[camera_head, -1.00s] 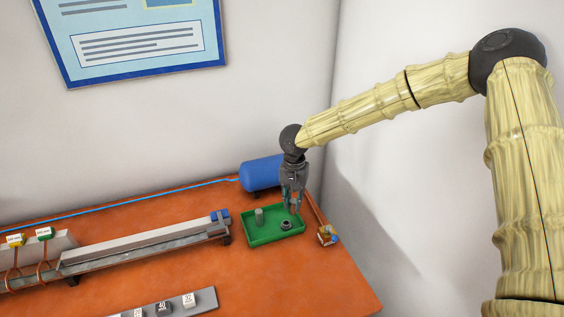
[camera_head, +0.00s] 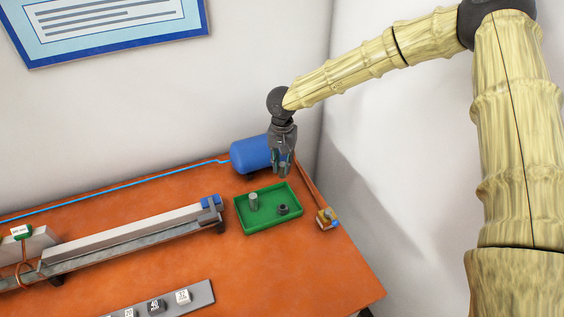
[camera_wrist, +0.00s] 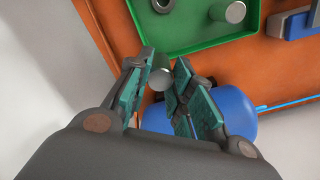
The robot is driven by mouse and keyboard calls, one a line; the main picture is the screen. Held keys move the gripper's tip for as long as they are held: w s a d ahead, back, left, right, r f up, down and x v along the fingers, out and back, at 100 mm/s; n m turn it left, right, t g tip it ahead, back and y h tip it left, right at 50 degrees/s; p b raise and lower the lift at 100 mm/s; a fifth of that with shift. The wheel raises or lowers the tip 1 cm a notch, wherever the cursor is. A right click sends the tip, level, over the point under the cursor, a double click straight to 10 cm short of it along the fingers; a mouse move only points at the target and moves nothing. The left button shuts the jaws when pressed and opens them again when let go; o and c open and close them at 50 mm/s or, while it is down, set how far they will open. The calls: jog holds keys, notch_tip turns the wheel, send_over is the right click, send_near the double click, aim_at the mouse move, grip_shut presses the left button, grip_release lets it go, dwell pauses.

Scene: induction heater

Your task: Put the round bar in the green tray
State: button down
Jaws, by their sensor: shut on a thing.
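My gripper (camera_head: 284,168) hangs above and behind the green tray (camera_head: 240,222), pointing down. In the wrist view my gripper (camera_wrist: 157,85) is shut on a grey round bar (camera_wrist: 160,79) at its fingertips. The bar's round end shows; the rest is partly hidden by the fingers. The held bar is apart from the tray, near its back edge. The tray also shows at the top of the wrist view (camera_wrist: 195,47). Another grey cylinder (camera_head: 253,201) stands upright in its left part, and a dark ring-like piece (camera_head: 283,209) lies in its right part.
A blue cylindrical tank (camera_head: 249,156) lies behind the tray, close to my gripper. A long grey rail (camera_head: 135,236) stands left of the tray. A small brass-coloured fitting (camera_head: 327,219) sits to its right.

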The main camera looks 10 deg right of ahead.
aim_at(283, 173)
jog(key=shift+d+f+b, duration=0.1)
jog(key=shift+f+b, duration=2)
jog(key=shift+f, duration=0.35)
jog(key=shift+f+p, duration=0.35)
jog(key=shift+f, duration=1.4)
jog(key=c, duration=1.2)
grip_release()
jog(key=shift+r, duration=0.1)
